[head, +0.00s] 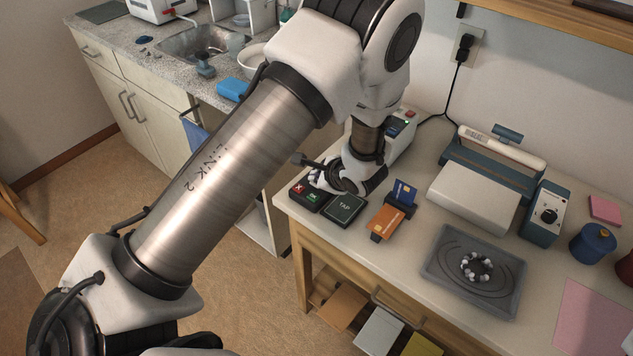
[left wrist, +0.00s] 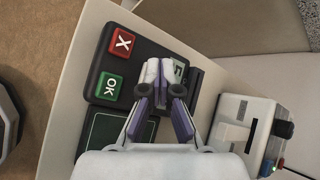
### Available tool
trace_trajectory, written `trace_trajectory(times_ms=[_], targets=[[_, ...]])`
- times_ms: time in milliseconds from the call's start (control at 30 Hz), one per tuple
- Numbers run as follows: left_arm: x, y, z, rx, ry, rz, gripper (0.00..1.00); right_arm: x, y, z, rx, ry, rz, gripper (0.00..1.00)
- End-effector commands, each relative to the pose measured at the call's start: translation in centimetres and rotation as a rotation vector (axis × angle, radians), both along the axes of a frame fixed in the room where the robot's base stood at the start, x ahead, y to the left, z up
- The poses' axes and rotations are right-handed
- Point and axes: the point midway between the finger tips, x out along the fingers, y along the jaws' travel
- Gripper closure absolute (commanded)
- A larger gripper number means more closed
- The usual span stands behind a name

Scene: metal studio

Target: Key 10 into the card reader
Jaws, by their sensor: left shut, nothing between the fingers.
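The card reader (head: 309,197) is a dark unit at the left end of the workbench, with a red X key (head: 298,188), a green key (head: 313,196) and a TAP pad (head: 344,207). In the left wrist view the reader (left wrist: 133,47) shows the red X key (left wrist: 123,41) and the green OK key (left wrist: 111,87). My left gripper (head: 318,181) is over the reader. In the wrist view its closed fingertips (left wrist: 163,75) are beside the OK key, over a pale part that they mostly cover. The digit keys are hidden. I cannot tell whether the tips touch. My right gripper is not in view.
A blue card stands in a holder (head: 401,199), with an orange card (head: 386,221) in front. A white device (head: 400,137) is behind the gripper. A grey tray (head: 435,272) with a beaded ring lies to the right. The bench's left edge is close.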

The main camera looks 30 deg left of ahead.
Motion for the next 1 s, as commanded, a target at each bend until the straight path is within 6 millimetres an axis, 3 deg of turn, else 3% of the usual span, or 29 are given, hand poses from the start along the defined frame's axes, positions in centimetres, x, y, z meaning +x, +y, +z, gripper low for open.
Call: trace_trajectory(times_ms=[533,1000], targets=[[0.0,0.0,-0.2,0.0,0.001,0.001,1.0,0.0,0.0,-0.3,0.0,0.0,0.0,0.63],[0.0,0.0,1.5,0.0,0.001,0.001,1.0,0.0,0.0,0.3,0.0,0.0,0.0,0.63]])
